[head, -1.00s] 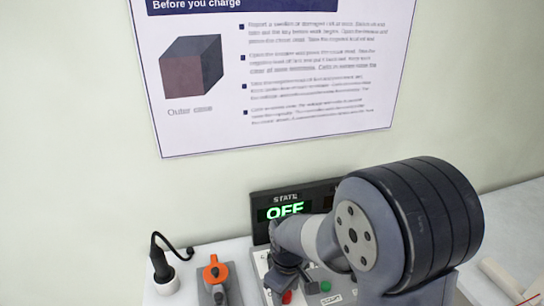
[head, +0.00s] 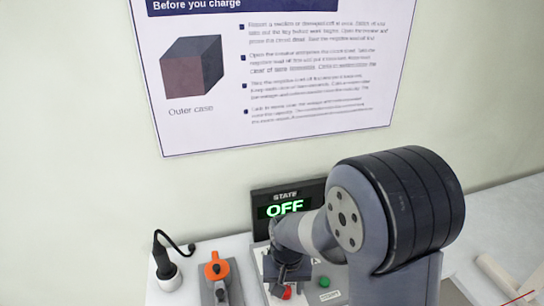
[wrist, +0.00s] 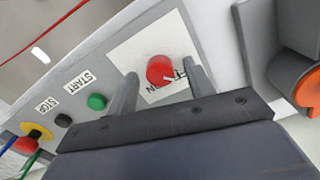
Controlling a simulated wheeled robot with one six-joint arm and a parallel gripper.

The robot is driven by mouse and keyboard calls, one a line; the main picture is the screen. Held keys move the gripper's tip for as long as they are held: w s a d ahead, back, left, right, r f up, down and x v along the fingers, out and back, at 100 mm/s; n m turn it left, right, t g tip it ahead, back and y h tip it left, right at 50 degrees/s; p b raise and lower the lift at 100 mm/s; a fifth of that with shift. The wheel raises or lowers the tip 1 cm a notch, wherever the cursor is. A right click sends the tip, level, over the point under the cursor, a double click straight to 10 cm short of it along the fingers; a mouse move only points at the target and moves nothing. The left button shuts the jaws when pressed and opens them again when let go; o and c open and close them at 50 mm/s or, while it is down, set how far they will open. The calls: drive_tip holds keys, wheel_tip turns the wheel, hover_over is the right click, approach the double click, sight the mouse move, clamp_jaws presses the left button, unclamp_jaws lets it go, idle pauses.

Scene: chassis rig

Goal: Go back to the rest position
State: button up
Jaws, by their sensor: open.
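My gripper (head: 286,284) hangs over the control box in the head view, with its fingers pointing down. In the wrist view the two fingers (wrist: 163,80) stand apart, one on each side of a red knob (wrist: 160,69) on a white ON/OFF plate (wrist: 135,52). I cannot tell whether they touch it. The knob also shows below the gripper in the head view (head: 287,293). The display (head: 286,208) behind reads STATE OFF in green. My arm hides part of the box.
A green START button (wrist: 96,102), a black STOP button (wrist: 63,120) and a red-and-yellow button (wrist: 30,138) are on the box. An orange-handled device (head: 217,270) and a black plug in a white holder (head: 167,280) stand left. A wall poster (head: 280,75) hangs behind.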

drive_tip(key=m+p, duration=0.2)
drive_tip(key=m, duration=0.4)
drive_tip(key=shift+r, duration=1.1)
